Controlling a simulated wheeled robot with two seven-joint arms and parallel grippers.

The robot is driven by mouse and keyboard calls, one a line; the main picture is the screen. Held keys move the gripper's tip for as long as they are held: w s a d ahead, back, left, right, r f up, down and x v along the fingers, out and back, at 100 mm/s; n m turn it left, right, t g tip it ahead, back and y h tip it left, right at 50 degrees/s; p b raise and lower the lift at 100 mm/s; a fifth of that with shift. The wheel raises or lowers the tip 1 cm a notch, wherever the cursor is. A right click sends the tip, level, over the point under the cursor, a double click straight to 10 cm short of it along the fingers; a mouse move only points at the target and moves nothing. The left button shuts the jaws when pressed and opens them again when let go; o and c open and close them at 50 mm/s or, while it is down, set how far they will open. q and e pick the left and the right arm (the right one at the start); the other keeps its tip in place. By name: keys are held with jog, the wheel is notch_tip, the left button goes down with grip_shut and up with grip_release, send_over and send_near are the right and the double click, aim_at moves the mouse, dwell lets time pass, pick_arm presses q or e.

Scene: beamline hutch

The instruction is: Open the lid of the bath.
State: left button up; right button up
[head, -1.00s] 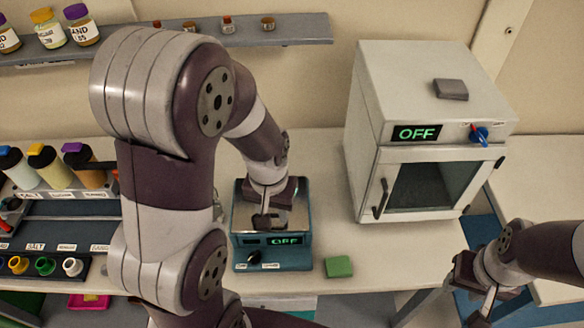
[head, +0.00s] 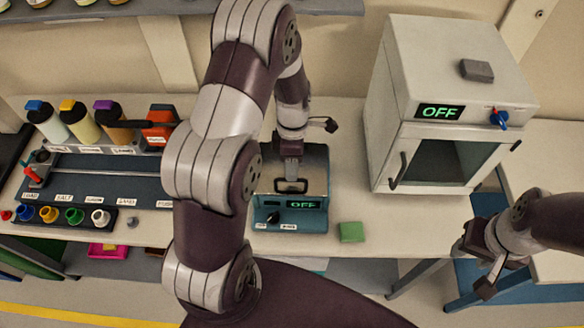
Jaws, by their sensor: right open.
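The bath (head: 318,221) is a teal box on the bench, with a green OFF display and a dark knob on its front. Its lid (head: 315,165) looks shut on top, partly hidden by my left arm. A dark loop handle (head: 291,187) sits near the lid's front edge. My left gripper (head: 291,178) points down over the lid, right at the handle. Its fingers are too small and too covered to show whether they grip the handle. My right gripper (head: 474,268) is open and empty, in front of the bench at the right.
A white oven (head: 440,100) showing OFF stands right of the bath, with a grey block (head: 477,70) on top. A green block (head: 351,232) lies at the bench's front edge. Bottles (head: 85,122) and a rack of coloured caps (head: 60,216) stand at the left. A shelf runs above.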

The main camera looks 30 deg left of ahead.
pick_arm(q)
jog(key=shift+x, duration=1.05)
jog(key=shift+f, duration=0.25)
grip_shut()
dwell(0.4)
